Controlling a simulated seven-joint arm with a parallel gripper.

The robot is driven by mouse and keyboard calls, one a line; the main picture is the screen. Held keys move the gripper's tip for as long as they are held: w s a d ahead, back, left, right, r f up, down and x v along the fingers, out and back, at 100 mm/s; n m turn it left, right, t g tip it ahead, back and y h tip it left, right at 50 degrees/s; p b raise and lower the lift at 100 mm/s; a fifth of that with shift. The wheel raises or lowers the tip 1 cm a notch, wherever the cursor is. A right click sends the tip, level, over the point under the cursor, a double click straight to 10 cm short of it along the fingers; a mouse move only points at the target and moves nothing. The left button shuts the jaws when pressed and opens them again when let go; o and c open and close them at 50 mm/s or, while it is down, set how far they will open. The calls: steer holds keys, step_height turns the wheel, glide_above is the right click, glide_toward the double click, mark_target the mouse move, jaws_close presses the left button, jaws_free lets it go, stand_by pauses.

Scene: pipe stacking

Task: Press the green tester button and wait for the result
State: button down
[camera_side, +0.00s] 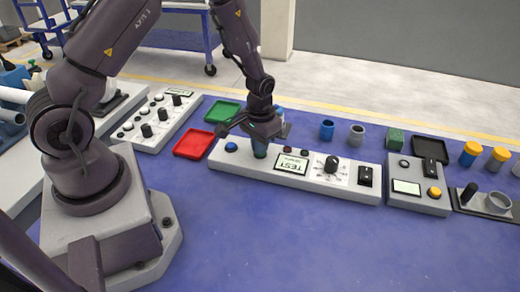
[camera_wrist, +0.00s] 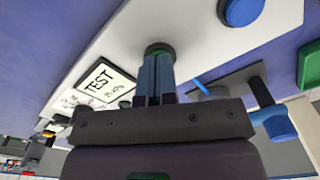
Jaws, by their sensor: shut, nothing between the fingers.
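The tester (camera_side: 318,183) is a long pale panel on the blue table. Its display (camera_side: 291,163) reads TEST with a smaller line under it; the display also shows in the wrist view (camera_wrist: 105,82). A round dark-rimmed button (camera_wrist: 159,46) sits beside the display, mostly hidden by my fingertips, so its green colour is not clear. My gripper (camera_side: 260,150) points down onto the panel between the display and a blue button (camera_side: 231,147). In the wrist view my shut, empty fingers (camera_wrist: 156,60) are at the round button and appear to touch it; whether it is pressed down cannot be told.
A red tray (camera_side: 193,144) and a green tray (camera_side: 222,111) lie left of and behind the tester. A knob (camera_side: 331,164) and a black switch (camera_side: 365,176) are on its right part. Another device (camera_side: 419,192) stands to the right. The table in front is clear.

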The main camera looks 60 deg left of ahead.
steer(key=shift+r, duration=3.4)
steer(key=shift+s+d, duration=0.1)
steer(key=shift+s, duration=0.3)
steer(key=s+g, duration=0.1)
steer(key=s, duration=0.1)
step_height(320, 180, up, 13)
steer(key=m+t, duration=0.1)
steer(key=t, duration=0.1)
glide_above(252, 159)
steer(key=s+d, duration=0.4)
steer(key=s, duration=0.2)
steer(key=s+d+r+m+t, duration=0.2)
steer(key=s+d+r+t, duration=0.1)
steer(key=s+r, duration=0.5)
step_height(252, 159, up, 3)
steer(key=shift+d+f+t, duration=0.1)
steer(key=shift+d+t, duration=0.1)
steer(key=shift+t, duration=0.6)
